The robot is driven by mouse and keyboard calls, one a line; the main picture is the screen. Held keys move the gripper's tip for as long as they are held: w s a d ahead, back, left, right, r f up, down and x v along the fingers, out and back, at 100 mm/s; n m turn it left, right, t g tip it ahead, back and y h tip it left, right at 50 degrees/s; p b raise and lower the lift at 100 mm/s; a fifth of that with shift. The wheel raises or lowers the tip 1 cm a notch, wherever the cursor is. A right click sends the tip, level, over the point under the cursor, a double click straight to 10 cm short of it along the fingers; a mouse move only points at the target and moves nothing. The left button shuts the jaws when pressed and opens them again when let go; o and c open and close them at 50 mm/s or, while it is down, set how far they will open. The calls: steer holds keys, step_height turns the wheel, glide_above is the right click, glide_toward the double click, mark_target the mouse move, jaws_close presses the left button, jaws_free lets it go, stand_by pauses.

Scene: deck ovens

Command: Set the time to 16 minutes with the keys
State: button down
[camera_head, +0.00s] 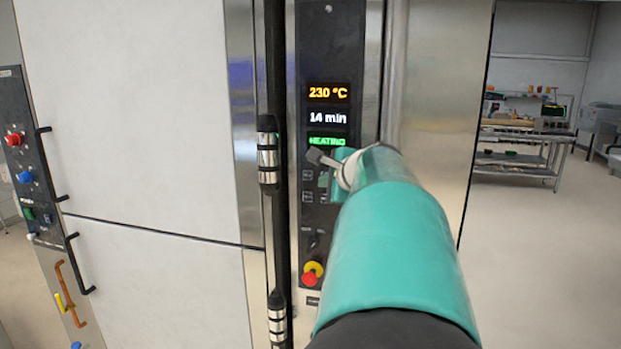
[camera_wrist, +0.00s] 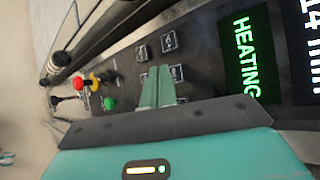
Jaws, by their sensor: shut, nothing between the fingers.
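The oven's dark control panel (camera_head: 329,50) stands upright in the head view. Its displays read 230 °C (camera_head: 328,93), 14 min (camera_head: 327,118) and HEATING (camera_head: 327,143). Below them are small square keys, partly hidden by my arm in the head view. In the wrist view, two keys (camera_wrist: 169,40) (camera_wrist: 143,53) show clear and others lie partly behind my fingers. My gripper (camera_wrist: 158,72) is shut and empty, its green fingertips together in front of the keys. I cannot tell whether they touch a key. The HEATING display (camera_wrist: 247,55) shows close by.
Below the keys are a switch (camera_head: 314,240) and a red and yellow emergency knob (camera_head: 312,272). A vertical bar handle (camera_head: 268,155) stands left of the panel, beside large pale doors (camera_head: 140,110). Open floor (camera_head: 540,240) and a steel table (camera_head: 520,137) lie to the right.

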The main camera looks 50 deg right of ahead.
steer(key=shift+d, duration=0.1)
steer(key=shift+w+d, duration=0.15)
steer(key=shift+d, duration=0.1)
stand_by(0.3)
steer(key=shift+w+d, duration=0.15)
steer(key=shift+d, duration=0.25)
stand_by(0.6)
steer(key=shift+s+a, duration=0.3)
steer(key=shift+a, duration=0.45)
steer(key=shift+d, duration=0.1)
stand_by(0.5)
steer(key=shift+w+d, duration=0.2)
steer(key=shift+d, duration=0.05)
steer(key=shift+w+d, duration=0.1)
steer(key=shift+d, duration=0.25)
stand_by(1.0)
steer(key=shift+s+a, duration=0.3)
steer(key=shift+a, duration=0.45)
